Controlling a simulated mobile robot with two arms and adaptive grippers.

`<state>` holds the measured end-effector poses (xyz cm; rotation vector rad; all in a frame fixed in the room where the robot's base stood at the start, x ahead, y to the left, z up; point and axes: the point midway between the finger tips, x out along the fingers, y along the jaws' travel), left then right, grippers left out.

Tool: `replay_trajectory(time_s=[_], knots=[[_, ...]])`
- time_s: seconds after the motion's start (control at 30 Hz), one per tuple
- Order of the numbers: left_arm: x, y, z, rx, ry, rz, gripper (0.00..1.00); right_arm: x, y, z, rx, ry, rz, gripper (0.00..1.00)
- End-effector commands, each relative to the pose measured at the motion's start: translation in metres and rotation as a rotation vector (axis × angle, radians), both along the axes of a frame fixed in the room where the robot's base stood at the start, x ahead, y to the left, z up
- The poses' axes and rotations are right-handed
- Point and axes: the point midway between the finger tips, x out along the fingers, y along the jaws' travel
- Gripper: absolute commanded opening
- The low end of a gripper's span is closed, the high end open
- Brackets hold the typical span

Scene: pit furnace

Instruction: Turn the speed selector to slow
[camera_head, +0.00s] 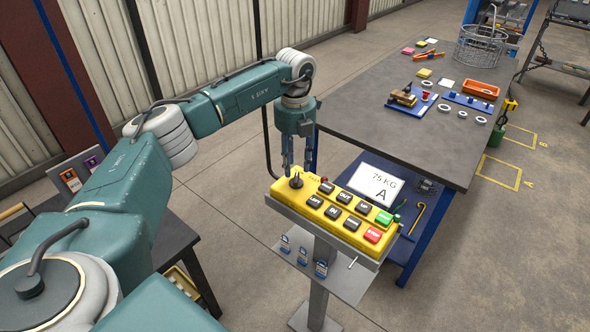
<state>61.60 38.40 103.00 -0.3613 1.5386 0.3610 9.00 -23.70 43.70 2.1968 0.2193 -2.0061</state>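The yellow control box (325,232) sits on a grey pedestal at the middle of the picture. A black selector knob (296,180) stands up at its left end; I take it for the speed selector, and its setting is too small to read. Beside it are several black buttons, a green button (384,218) and a red button (373,235). My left gripper (297,166) points down just above and behind the knob, with its two fingers apart. I cannot tell whether they touch the knob. My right gripper is not in view.
A grey workbench (400,128) with a wire basket (480,46), an orange tray (480,90) and small parts stands behind the box. A dark table (172,246) is at lower left. Open floor lies at right.

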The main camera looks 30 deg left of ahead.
Motion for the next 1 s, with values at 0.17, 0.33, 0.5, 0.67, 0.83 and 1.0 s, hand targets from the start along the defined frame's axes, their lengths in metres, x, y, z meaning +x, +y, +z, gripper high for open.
replay_trajectory(time_s=[0.17,0.33,0.5,0.67,0.83,1.0], knots=[[0.001,0.0,0.042,-0.001,-0.005,0.001,0.36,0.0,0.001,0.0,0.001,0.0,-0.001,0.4],[0.001,0.0,0.071,0.0,-0.004,0.002,0.36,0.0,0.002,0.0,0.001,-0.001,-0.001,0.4],[0.001,0.001,0.085,0.0,-0.002,0.002,0.36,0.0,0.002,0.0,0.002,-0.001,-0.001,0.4],[0.0,0.001,0.087,0.0,-0.001,0.002,0.36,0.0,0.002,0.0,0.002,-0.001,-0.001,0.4],[0.0,0.0,0.087,0.0,-0.001,0.002,0.36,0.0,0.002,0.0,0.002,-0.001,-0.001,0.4],[0.0,0.0,0.087,0.0,-0.001,0.002,0.36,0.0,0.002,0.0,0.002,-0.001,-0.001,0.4]])
